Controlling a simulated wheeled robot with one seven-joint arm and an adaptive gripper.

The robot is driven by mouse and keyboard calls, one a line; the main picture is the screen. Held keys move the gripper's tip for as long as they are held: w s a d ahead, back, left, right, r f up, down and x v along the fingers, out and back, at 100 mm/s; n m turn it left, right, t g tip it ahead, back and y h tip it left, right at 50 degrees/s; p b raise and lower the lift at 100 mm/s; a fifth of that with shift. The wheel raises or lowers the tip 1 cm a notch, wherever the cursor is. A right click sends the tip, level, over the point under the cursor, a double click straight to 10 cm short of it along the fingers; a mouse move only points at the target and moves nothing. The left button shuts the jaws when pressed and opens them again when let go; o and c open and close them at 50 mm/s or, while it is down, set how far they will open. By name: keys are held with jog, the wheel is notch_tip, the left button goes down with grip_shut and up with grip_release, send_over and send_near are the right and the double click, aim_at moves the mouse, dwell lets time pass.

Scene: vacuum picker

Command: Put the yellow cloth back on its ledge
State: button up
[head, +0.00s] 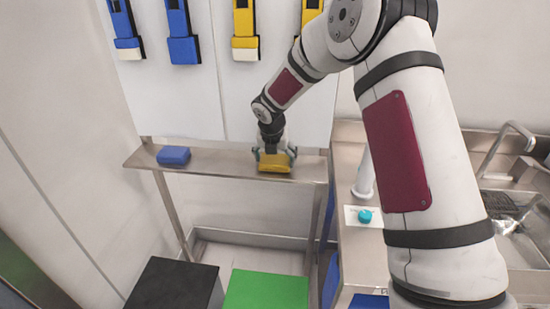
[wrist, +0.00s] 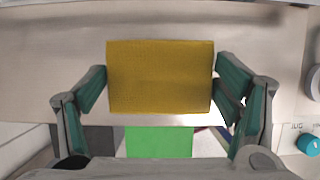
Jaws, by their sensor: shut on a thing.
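The yellow cloth (head: 275,163) is a folded block at the metal ledge (head: 220,163) in the head view. In the wrist view the cloth (wrist: 160,77) lies between the two green-padded fingers, over the ledge surface (wrist: 60,50). My gripper (head: 273,157) is shut on the cloth from above. In the wrist view my gripper (wrist: 160,85) has a finger at each side of the cloth. The cloth's underside is hidden, so I cannot tell whether it touches the ledge.
A blue cloth (head: 173,155) lies on the left part of the ledge. Blue and yellow tools (head: 182,45) hang above. A black bin (head: 175,285) and a green bin (head: 266,290) stand below. A counter with a teal-topped item (head: 365,216) and a sink is at right.

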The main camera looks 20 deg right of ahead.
jog(key=shift+f, duration=0.1)
jog(key=o, duration=1)
jog(key=shift+o, duration=0.2)
jog(key=v, duration=1.2)
jog(key=s+d+r+m, duration=0.1)
jog(key=s+r+m, duration=0.5)
jog(key=s+m, duration=0.3)
jog(key=s+d+r+m, duration=0.2)
jog(key=s+r+m, duration=0.5)
jog(key=s, duration=0.4)
jog(key=s+f+m+t+y, duration=0.1)
jog(key=s+m, duration=1.4)
jog(key=s, duration=0.3)
jog(key=shift+a+m+y, duration=0.3)
jog(key=shift+a+y, duration=0.1)
jog(key=shift+a, duration=0.1)
